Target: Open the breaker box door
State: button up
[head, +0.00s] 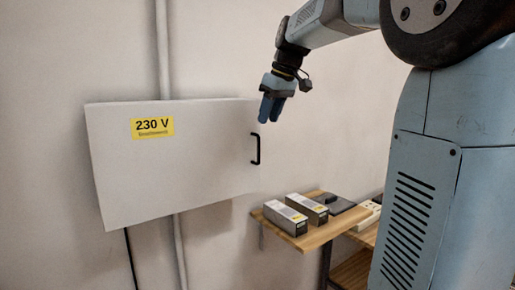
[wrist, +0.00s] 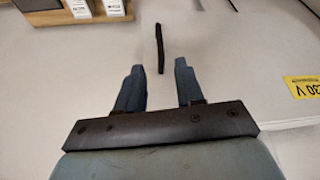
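The breaker box door (head: 180,175) is a light grey panel on the wall at the left of the head view. It looks shut. Its black handle (head: 256,149) is a vertical bar near the right edge. My gripper (head: 268,118) is above the handle with its blue fingers pointing down. In the wrist view my gripper (wrist: 157,75) has its two fingers spread apart with nothing between them. The handle (wrist: 160,48) shows there just past the fingertips, roughly in line with the gap and not touching either finger.
A yellow 230 V label (head: 152,127) is on the door. A wooden shelf (head: 304,243) with two boxes (head: 297,213) stands below and right of the handle. A grey pipe (head: 163,50) runs vertically along the wall. The wall area right of the box is clear.

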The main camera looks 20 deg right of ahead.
aim_at(259, 160)
jog(key=x, duration=1.1)
grip_shut()
dwell(0.4)
